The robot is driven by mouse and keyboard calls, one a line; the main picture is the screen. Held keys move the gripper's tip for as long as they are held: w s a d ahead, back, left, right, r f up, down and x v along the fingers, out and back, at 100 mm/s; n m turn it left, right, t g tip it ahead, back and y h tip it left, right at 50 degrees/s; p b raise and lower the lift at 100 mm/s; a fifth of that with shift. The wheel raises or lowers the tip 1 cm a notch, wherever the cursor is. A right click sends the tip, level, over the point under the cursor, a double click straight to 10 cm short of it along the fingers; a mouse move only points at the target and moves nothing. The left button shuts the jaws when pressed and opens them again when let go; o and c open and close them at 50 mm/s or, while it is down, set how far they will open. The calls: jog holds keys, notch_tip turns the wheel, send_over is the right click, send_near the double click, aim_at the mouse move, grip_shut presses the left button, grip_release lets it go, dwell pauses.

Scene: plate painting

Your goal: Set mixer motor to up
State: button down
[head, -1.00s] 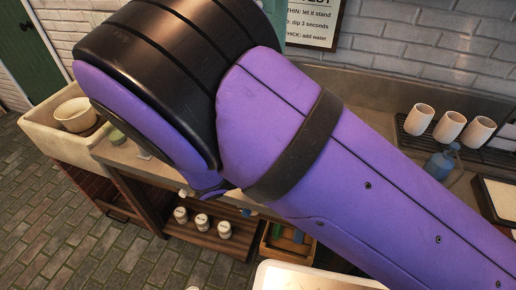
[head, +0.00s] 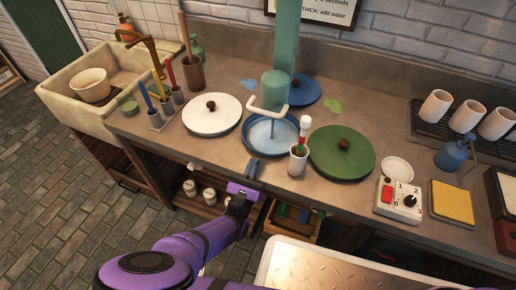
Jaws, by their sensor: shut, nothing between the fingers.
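The mixer motor (head: 275,88) is a teal-green housing on a tall teal column (head: 286,35) at the back of the counter. A white bar handle (head: 268,111) sticks out from its front. The motor sits low, over a round blue basin (head: 290,137); what is under it is partly hidden. My gripper (head: 252,168) is at the counter's front edge, in front of and below the basin, apart from the mixer. Its fingers look shut and empty.
A white lid (head: 211,114) lies left of the basin, a green lid (head: 341,152) right. A white cup (head: 298,160) with upright tools stands close to my gripper. A control box (head: 398,202) with a red switch and numbered dial is farther right. The sink (head: 65,105) is left.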

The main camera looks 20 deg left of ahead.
jog(key=s+r+x, duration=0.1)
jog(key=r+x, duration=0.1)
jog(key=x, duration=0.9)
jog(key=shift+r, duration=0.4)
notch_tip(320, 180, up, 20)
dwell(0.3)
jog(key=shift+w, duration=0.1)
